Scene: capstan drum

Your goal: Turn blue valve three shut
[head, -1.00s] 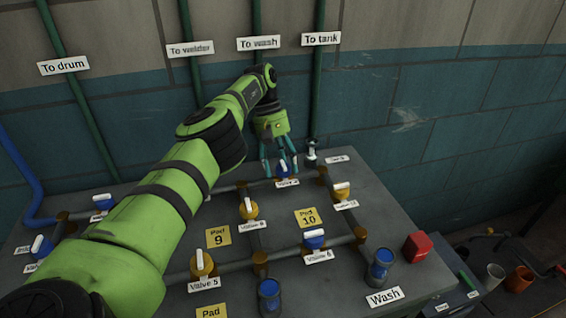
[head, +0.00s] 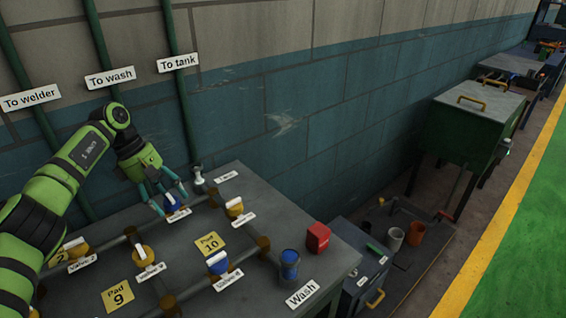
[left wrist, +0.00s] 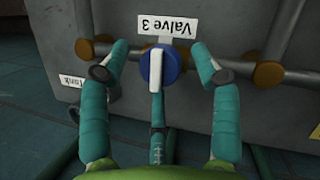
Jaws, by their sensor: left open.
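Blue valve three (head: 172,201) stands near the back of the grey bench, partly hidden by my fingers in the head view. In the left wrist view, the valve (left wrist: 151,70) has a blue round body and a white bar handle that lies across the pipe. Its label (left wrist: 166,27) reads "Valve 3", upside down there. My left gripper (head: 166,198) is open over the valve. In the left wrist view, its fingers (left wrist: 160,75) are spread on both sides of the handle, with a gap on each side. My right gripper is not in view.
Other valves stand on the pipes, including a yellow one (head: 234,208) to the right and a blue one (head: 217,263) nearer. A small white-grey fitting (head: 198,176) stands close to my fingers.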

